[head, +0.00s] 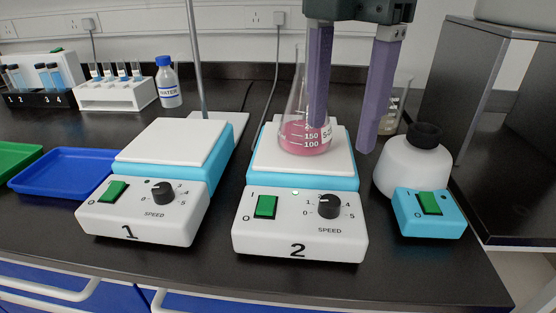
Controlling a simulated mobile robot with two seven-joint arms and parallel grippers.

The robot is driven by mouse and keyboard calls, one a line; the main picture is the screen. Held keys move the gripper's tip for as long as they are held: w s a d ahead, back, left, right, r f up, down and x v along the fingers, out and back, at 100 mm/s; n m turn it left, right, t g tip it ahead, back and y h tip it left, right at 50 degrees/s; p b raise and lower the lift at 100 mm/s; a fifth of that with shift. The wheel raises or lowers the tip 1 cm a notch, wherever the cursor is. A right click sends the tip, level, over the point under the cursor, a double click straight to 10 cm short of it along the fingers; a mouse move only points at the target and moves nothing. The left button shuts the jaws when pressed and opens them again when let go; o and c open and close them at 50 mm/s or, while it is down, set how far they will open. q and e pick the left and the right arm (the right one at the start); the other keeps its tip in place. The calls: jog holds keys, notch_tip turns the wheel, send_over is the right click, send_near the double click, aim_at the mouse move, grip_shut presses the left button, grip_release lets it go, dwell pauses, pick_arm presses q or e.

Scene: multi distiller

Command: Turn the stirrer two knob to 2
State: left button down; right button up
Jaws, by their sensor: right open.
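Stirrer two (262,238), white and blue with a black "2" on its front, stands in the middle of the bench. Its black speed knob (329,206) is at the right of the front panel, with numbers around it; the exact setting is too small to tell. A green switch (265,206) is at the left of the panel, and a small green light glows above. A conical flask (300,137) with pink liquid stands on the top plate. My right gripper (343,138) is open, purple fingers pointing down, one in front of the flask's right side. My left gripper is out of view.
Stirrer one (165,224) stands at the left, its plate empty. A white round-bodied device (413,170) with a blue switch box stands at the right. Blue tray (65,170), tube racks and a water bottle (168,88) are at the left. A dark shelf stands far right.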

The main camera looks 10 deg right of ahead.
aim_at(330, 200)
notch_tip(330, 200, down, 10)
jog(key=shift+d+r+b, duration=0.1)
jog(key=shift+b, duration=0.45)
jog(key=shift+c, duration=0.2)
grip_shut()
